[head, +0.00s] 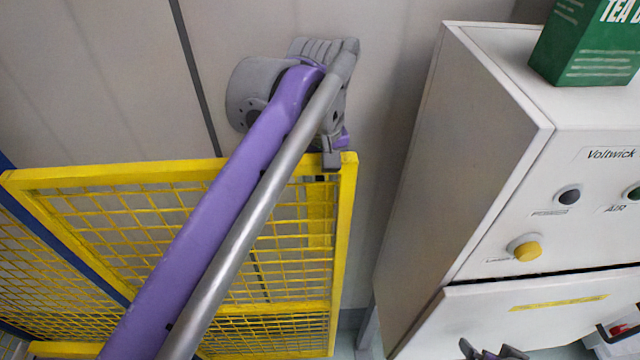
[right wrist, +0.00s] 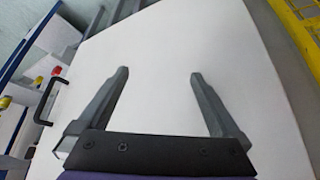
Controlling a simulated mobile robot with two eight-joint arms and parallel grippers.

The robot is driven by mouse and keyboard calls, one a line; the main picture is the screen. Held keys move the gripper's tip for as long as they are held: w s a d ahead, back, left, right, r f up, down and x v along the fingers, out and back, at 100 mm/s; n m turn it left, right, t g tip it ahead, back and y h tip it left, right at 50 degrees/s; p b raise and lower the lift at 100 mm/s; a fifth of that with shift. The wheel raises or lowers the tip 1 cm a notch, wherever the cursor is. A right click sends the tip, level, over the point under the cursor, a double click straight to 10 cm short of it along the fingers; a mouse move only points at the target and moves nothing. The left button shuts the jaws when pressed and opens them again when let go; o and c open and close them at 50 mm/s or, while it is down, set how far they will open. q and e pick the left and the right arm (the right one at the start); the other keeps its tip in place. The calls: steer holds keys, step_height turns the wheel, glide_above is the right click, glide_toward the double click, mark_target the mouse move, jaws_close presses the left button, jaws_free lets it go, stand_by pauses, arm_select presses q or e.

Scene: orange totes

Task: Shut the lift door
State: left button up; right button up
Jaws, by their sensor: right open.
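A yellow mesh door (head: 342,255), which I take to be the lift door, stands at the left and centre of the head view. My left arm crosses in front of it. My left gripper (head: 332,160) points down at the door's top right corner; whether it touches or grips the frame is unclear. My right gripper (head: 492,352) shows only in part at the bottom edge. In the right wrist view, my right gripper (right wrist: 158,76) has its two fingers wide apart with nothing between them, in front of a plain white panel.
A white cabinet (head: 490,215) labelled Voltwick stands at the right, with a yellow button (head: 527,250) and a green box (head: 590,50) on top. A gap separates it from the mesh door. The right wrist view shows a black handle (right wrist: 45,102) and yellow mesh (right wrist: 300,30).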

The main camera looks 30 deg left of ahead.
arm_select(q)
jaws_close()
stand_by(1.1)
